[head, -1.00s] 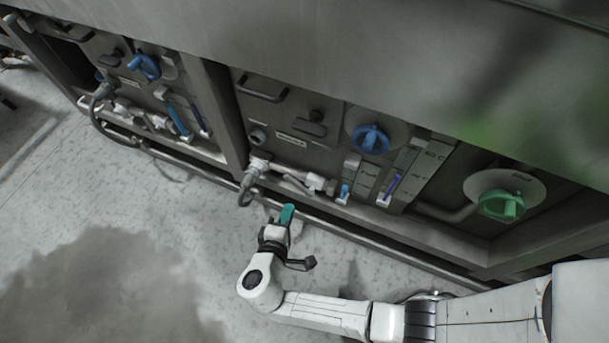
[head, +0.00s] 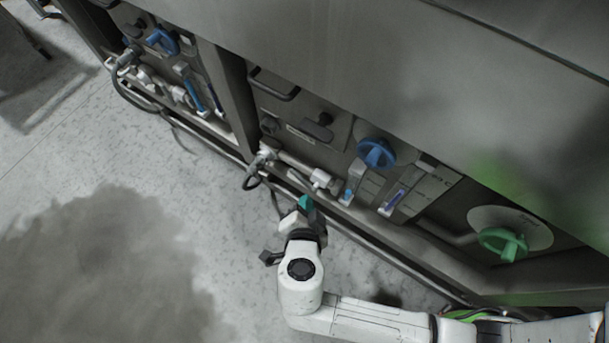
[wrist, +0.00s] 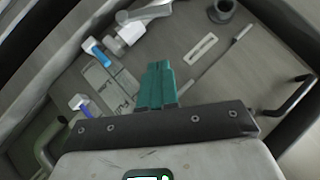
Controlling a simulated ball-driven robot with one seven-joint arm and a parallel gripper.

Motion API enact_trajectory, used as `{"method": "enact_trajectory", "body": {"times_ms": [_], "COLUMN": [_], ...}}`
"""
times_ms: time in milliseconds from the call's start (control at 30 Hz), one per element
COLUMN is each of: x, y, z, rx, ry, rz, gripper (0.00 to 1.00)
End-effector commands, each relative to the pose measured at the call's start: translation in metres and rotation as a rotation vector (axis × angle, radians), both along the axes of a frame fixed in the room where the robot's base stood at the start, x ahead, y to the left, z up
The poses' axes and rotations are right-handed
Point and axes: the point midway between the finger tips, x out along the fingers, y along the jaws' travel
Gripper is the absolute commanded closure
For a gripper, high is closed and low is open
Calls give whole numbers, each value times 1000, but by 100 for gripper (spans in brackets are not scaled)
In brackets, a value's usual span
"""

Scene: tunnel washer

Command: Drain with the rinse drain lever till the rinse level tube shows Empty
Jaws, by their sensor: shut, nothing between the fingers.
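My gripper (head: 305,203) has teal fingers, shut and empty, in front of the lower edge of the middle panel. The fingers also show in the wrist view (wrist: 160,88), apart from the panel fittings. A white drain valve (head: 321,179) sits on the pipe low on this panel, and shows in the wrist view (wrist: 128,33). A grey lever (wrist: 146,13) lies beside it there. Right of the valve is a short level tube (head: 353,181) with blue in its lower part; it also shows in the wrist view (wrist: 97,50). The panel's name plate is unreadable, and the exact level is unclear.
A blue knob (head: 376,153) and a second blue-filled gauge (head: 395,199) are on the same panel. A green knob (head: 503,243) is farther right. A similar panel with a blue knob (head: 161,40) is at left. A rail runs along the base. The floor (head: 150,185) at left is clear.

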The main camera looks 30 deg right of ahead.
Motion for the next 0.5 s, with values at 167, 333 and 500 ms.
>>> {"method": "enact_trajectory", "body": {"times_ms": [167, 333, 500], "x": [4, 19, 42], "y": [-2, -15, -31], "z": [-3, -19, -38], "rx": [25, 23, 21], "ry": [-15, -14, -13], "rz": [-13, -15, -13], "gripper": [100, 100, 100]}}
